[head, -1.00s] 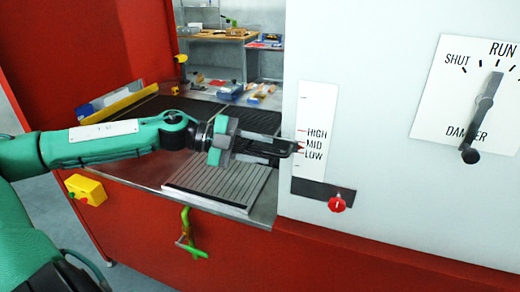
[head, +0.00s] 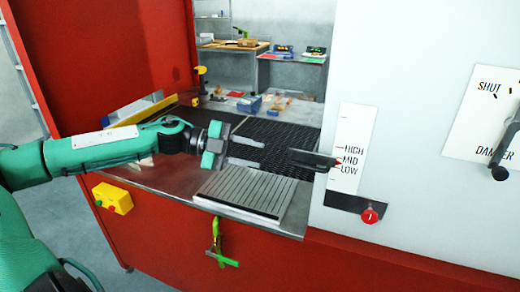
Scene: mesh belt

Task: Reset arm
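My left gripper (head: 262,154) reaches in from the left over the work surface, its two grey fingers apart and pointing right. Nothing is between them. My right gripper is not in the picture.
A ridged grey plate (head: 243,191) lies below my gripper, in front of a dark mesh belt (head: 285,140). A red knob (head: 369,216), a damper lever (head: 504,160), a yellow button box (head: 112,198) and a green-handled valve (head: 217,248) are on the machine.

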